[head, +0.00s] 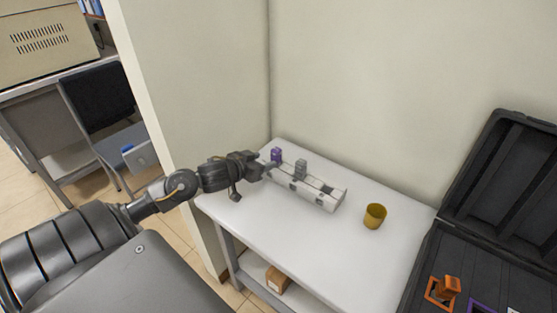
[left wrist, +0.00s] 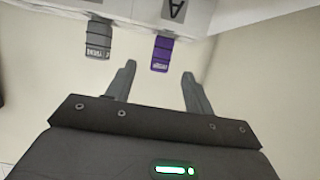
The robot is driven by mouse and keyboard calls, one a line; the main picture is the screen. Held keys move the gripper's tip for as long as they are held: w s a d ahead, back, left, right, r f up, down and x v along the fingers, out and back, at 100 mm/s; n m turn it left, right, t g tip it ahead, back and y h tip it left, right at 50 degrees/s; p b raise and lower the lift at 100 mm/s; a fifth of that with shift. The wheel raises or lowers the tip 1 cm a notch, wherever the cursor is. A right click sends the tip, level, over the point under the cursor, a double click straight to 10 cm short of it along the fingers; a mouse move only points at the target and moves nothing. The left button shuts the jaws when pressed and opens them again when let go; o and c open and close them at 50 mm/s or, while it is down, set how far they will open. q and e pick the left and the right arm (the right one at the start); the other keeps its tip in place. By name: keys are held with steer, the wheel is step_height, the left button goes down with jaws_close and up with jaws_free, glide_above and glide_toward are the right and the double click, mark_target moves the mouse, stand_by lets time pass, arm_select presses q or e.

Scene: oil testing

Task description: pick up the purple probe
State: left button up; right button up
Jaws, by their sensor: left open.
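The purple probe (head: 276,154) stands upright at the far left end of a white rack (head: 318,197) on the white table. It also shows in the left wrist view (left wrist: 161,54), where it lines up with the gap between my fingertips. My left gripper (head: 267,166) reaches in from the left, close to the probe, with its jaws open and empty. In the left wrist view my left gripper (left wrist: 158,72) has its two fingers spread, and the probe appears just beyond the tips. I cannot tell whether they touch. My right gripper is not in view.
A grey probe (head: 300,168) stands in the rack next to the purple one. A yellow cup (head: 374,216) stands to the right on the table (head: 300,238). An open black case (head: 497,262) with an orange piece (head: 449,286) is at the right. Walls stand behind the table.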

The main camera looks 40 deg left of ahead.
mark_target(273, 157)
arm_select(q)
steer(key=x, duration=0.3)
steer(key=shift+a, duration=0.1)
steer(key=shift+w+f, duration=0.15)
steer(key=shift+w, duration=0.1)
steer(key=shift+w+f, duration=0.15)
steer(key=shift+w, duration=0.2)
steer(key=x, duration=0.4)
steer(key=shift+w+f, duration=0.15)
steer(key=shift+f, duration=0.05)
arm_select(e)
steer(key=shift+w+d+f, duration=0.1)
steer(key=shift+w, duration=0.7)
arm_select(q)
steer(key=shift+a, duration=0.1)
steer(key=c, duration=1.1)
